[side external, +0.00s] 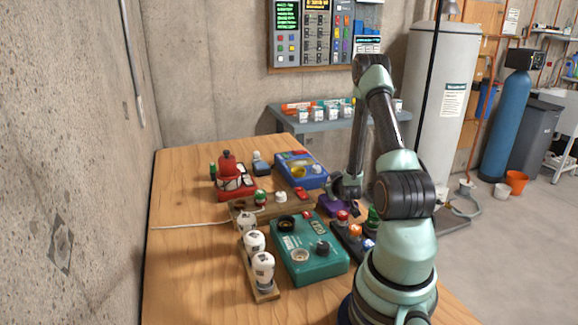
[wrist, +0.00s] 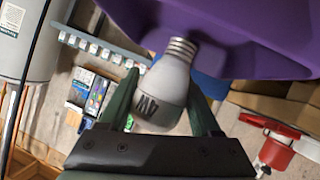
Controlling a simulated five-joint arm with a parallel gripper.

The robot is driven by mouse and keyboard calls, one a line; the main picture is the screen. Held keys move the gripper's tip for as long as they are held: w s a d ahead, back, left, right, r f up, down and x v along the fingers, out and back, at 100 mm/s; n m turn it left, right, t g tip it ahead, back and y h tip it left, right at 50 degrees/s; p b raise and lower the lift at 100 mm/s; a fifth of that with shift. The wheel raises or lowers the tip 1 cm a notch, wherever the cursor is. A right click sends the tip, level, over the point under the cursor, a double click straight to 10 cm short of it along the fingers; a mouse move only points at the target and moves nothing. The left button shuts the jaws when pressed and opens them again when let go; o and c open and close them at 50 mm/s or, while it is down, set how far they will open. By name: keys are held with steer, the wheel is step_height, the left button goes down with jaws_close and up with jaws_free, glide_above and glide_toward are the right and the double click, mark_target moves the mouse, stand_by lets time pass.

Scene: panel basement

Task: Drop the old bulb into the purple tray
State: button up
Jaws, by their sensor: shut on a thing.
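The old bulb (wrist: 162,92) is white with a grey screw base and dark printing on its globe. My gripper (wrist: 163,100) is shut on it, one green finger on each side of the globe. The purple tray (wrist: 250,45) fills the top of the wrist view, and the screw base overlaps its edge there. In the side view the purple tray (side external: 326,207) sits on the wooden table, and my gripper (side external: 346,186) is right above it. The bulb cannot be made out in the side view. Whether it touches the tray, I cannot tell.
A teal box (side external: 310,262) with sockets stands in front of the tray, beside a wooden rack of white bulbs (side external: 262,268). A blue box (side external: 300,170) and a red device (side external: 232,182) stand behind.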

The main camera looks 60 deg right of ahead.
steer(key=shift+f, duration=0.3)
steer(key=o, duration=1.4)
steer(key=shift+r, duration=0.1)
steer(key=shift+v, duration=3.8)
